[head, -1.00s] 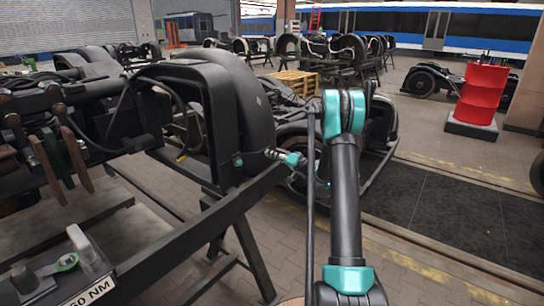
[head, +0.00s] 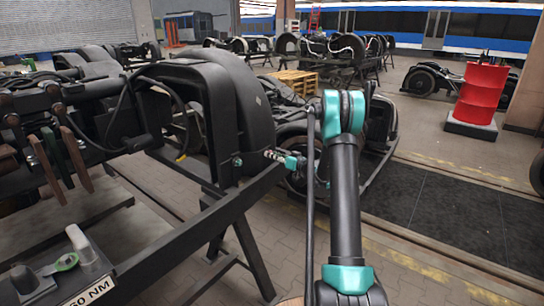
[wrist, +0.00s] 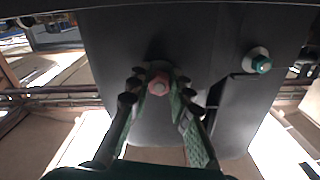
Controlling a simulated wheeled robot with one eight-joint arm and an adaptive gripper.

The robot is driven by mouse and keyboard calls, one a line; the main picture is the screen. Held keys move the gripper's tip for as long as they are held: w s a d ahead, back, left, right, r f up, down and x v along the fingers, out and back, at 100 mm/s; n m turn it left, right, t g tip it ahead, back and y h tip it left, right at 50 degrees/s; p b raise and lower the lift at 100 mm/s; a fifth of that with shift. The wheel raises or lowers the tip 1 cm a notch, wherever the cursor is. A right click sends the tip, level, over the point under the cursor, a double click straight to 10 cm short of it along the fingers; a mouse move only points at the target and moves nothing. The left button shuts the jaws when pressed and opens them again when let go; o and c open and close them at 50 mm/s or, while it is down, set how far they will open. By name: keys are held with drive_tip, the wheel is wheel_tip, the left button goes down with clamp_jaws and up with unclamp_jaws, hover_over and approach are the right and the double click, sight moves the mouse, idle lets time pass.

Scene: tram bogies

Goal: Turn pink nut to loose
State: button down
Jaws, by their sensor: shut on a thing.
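The pink nut (wrist: 158,84) sits on the dark face of the bogie part in the wrist view. My gripper (wrist: 160,76) has one finger on each side of it and is shut on it. In the head view my gripper (head: 271,156) reaches the side of the black bogie housing (head: 222,185). The pink nut cannot be made out there. A teal nut (wrist: 258,62) is on the same face, to the right of the pink nut in the wrist view. It also shows in the head view (head: 237,161), left of my gripper.
The bogie's long black frame beam (head: 190,228) runs below my gripper. A red barrel (head: 481,93) stands far right.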

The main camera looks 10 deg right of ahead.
idle(0.4)
drive_tip(key=c, duration=1.4)
unclamp_jaws()
drive_tip(key=shift+o, duration=0.2)
drive_tip(key=v, duration=1.2)
